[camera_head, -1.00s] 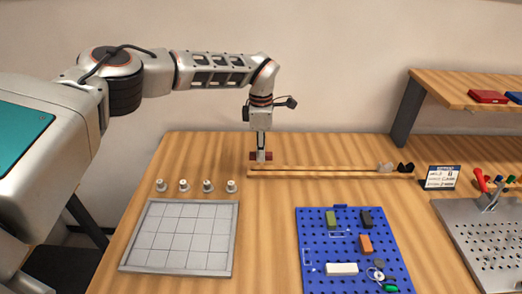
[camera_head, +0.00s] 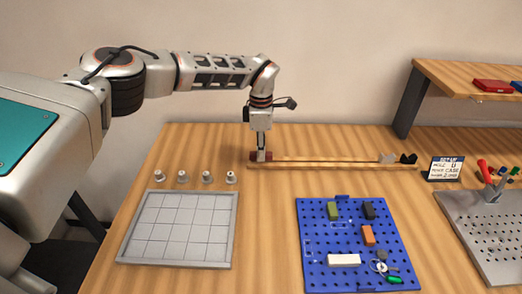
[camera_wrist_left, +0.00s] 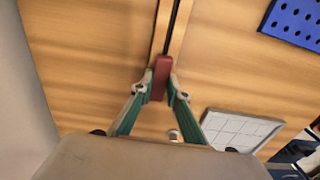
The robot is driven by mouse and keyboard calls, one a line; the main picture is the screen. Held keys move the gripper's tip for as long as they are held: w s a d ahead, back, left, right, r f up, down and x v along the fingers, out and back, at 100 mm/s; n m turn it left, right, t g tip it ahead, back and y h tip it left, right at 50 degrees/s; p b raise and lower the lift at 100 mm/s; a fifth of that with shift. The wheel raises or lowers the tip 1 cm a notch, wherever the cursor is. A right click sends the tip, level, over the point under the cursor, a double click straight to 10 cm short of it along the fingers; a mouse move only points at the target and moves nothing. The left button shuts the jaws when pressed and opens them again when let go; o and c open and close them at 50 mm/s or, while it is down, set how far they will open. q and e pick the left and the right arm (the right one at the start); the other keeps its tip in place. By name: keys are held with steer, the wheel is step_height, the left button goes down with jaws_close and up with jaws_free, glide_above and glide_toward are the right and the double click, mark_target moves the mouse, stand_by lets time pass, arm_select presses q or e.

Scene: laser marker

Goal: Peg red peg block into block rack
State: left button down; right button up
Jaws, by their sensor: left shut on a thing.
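The red peg block (camera_head: 254,156) is held between the fingers of my left gripper (camera_wrist_left: 162,85); it also shows in the left wrist view (camera_wrist_left: 163,72). The fingers are shut on its two sides. In the head view the block is at the left end of the block rack (camera_head: 330,163), a long pair of wooden rails. In the left wrist view the block lines up with the dark slot between the rails (camera_wrist_left: 179,30). Whether its underside is inside the slot is hidden. My right gripper is out of view.
Several small white knobs (camera_head: 207,177) stand in front of the rack, behind a grey grid tray (camera_head: 182,266). A blue pegboard (camera_head: 318,250) with blocks lies front centre. A small sign (camera_head: 444,168) stands right of the rack. A grey perforated plate (camera_head: 490,235) is far right.

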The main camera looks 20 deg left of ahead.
arm_select(q)
steer(key=shift+f, duration=0.6)
steer(key=c, duration=1.9)
jaws_free()
step_height(320, 180, up, 12)
steer(key=shift+r, duration=0.1)
